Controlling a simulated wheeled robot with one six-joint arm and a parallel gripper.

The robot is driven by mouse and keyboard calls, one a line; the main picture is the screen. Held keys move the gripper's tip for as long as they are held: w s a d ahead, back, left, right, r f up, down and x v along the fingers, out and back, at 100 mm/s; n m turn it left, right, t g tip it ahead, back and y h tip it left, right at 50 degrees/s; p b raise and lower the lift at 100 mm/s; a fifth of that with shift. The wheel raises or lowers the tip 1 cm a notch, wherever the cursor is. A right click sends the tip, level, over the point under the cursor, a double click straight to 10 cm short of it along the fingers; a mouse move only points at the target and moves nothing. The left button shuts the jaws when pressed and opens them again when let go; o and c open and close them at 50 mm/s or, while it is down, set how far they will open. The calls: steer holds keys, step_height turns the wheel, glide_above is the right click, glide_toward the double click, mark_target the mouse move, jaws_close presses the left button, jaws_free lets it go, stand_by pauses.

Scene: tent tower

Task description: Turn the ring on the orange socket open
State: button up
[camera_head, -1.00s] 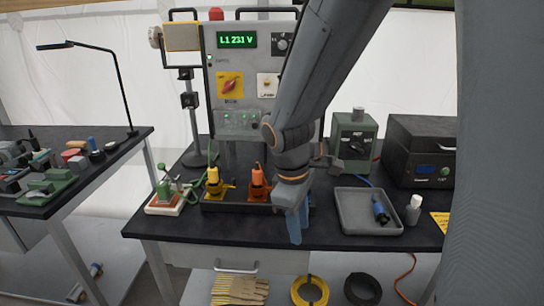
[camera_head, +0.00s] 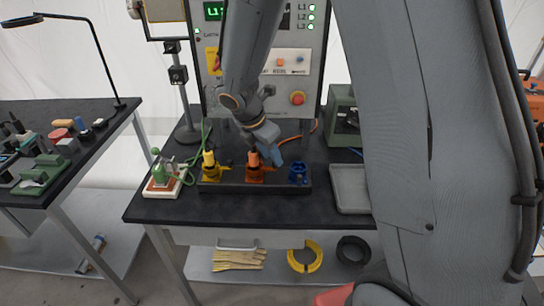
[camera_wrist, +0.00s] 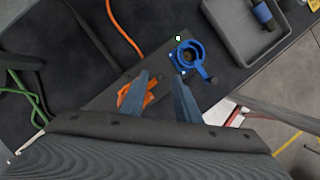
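The orange socket (camera_head: 254,174) stands in the middle of a dark strip on the bench, with an orange plug-like top leaning upward. In the wrist view the orange part (camera_wrist: 150,98) shows on both sides of my left-hand finger, which hides some of it. My gripper (camera_head: 275,155) is just above and to the right of the orange socket. Its two blue fingers are apart in the wrist view (camera_wrist: 160,98), with nothing clearly held between them. I cannot tell whether a finger touches the orange ring.
A yellow socket (camera_head: 210,172) is to the left and a blue socket (camera_head: 298,173) to the right on the same strip. A grey tray (camera_head: 350,190) lies further right. A green-handled device (camera_head: 160,178) stands left. A panel (camera_head: 290,65) rises behind.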

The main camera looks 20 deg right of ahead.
steer(key=shift+x, duration=0.85)
steer(key=shift+c, duration=0.5)
jaws_close()
